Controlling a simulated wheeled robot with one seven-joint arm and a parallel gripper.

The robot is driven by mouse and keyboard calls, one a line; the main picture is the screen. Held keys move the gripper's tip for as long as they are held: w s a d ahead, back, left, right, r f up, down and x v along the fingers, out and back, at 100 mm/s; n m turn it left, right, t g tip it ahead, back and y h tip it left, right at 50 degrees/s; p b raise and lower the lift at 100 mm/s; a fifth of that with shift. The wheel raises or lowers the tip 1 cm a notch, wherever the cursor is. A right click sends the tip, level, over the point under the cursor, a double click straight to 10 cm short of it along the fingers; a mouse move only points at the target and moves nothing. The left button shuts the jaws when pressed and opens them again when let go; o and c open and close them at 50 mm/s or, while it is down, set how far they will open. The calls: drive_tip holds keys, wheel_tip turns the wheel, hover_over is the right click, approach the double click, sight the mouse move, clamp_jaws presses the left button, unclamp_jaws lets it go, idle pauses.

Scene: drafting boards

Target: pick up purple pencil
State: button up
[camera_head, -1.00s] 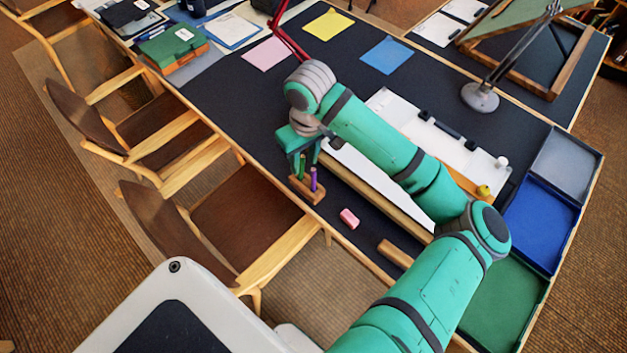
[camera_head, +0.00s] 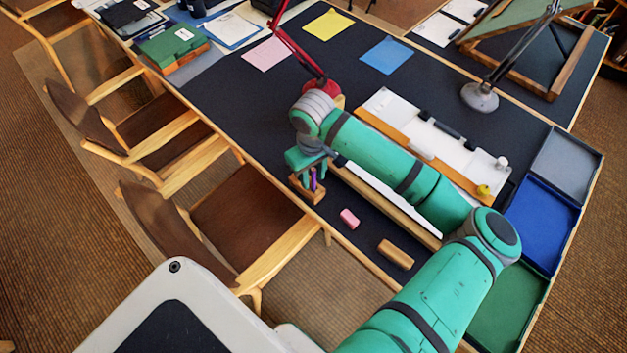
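The purple pencil (camera_head: 314,181) stands upright in a small wooden holder (camera_head: 318,198) near the front edge of the dark table. My gripper (camera_head: 313,174) points down over the holder. Its two green fingers are apart, one on each side of the purple pencil's upper part. I see no clear contact between the fingers and the pencil. The green pencil beside it is hard to tell apart from the left finger, and the gripper body covers the pencil tops.
A pink eraser (camera_head: 349,218) and a wooden block (camera_head: 396,253) lie right of the holder. A red lamp (camera_head: 322,88) stands behind my gripper. A whiteboard (camera_head: 385,104) lies beyond my arm. Blue (camera_head: 540,222) and green trays sit at right. Chairs line the front edge.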

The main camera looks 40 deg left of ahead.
sight(313, 182)
drive_tip(key=shift+w+d+f, duration=0.1)
drive_tip(key=shift+f, duration=1.65)
clamp_jaws()
drive_tip(key=shift+r, duration=0.15)
drive_tip(key=shift+r, duration=0.6)
drive_tip(key=s+d+r, duration=0.7)
drive_tip(key=s+r, duration=0.4)
drive_tip(key=s, duration=0.1)
drive_tip(key=shift+d+r, duration=0.2)
drive_tip(key=shift+r, duration=0.05)
